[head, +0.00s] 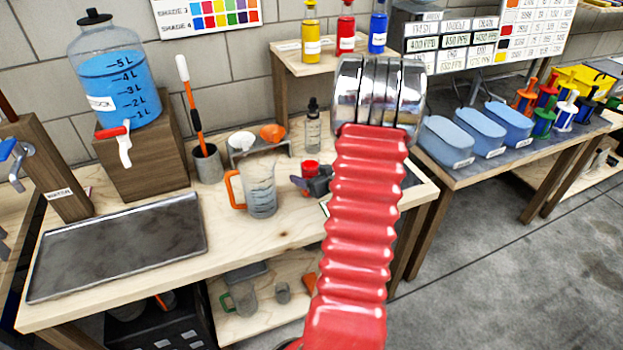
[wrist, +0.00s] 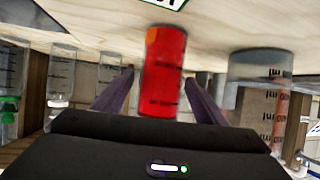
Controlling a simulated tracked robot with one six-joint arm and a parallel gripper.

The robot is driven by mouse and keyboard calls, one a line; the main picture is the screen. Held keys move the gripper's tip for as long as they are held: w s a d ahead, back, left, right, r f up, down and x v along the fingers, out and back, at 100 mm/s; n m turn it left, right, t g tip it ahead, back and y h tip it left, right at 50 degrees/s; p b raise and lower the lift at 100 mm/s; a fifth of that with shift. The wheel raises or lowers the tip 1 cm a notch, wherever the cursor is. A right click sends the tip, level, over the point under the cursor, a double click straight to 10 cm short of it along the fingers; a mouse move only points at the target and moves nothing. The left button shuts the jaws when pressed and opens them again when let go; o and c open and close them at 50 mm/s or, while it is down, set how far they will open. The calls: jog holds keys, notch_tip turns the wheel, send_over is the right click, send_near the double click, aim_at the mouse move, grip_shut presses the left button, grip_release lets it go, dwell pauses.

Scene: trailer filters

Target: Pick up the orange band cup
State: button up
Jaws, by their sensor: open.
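A small red cup (head: 310,168) stands on the wooden workbench, right beside my gripper (head: 304,183). In the wrist view a red cup (wrist: 164,75) with dark marks and an orange patch near its upper left shows between the two purple fingers of my gripper (wrist: 156,92). The fingers are apart, one on each side of it, with a gap on the right; contact cannot be made out. I cannot tell whether a full orange band runs around this cup. An orange cup-like piece (head: 272,132) sits in a metal stand behind, beside a white one (head: 242,140).
A clear measuring jug (head: 261,192) with an orange handle stands close left of my gripper. A dropper bottle (head: 313,128) stands behind. A dark tray (head: 120,245) lies at the left, below a blue-filled dispenser (head: 115,90). Bare bench lies in front of the jug.

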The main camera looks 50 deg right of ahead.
jog(key=shift+x, duration=1.5)
jog(key=shift+c, duration=0.2)
jog(key=c, duration=1.3)
jog(key=shift+r, duration=0.25)
jog(key=shift+r, duration=4.65)
jog(key=shift+r, duration=0.1)
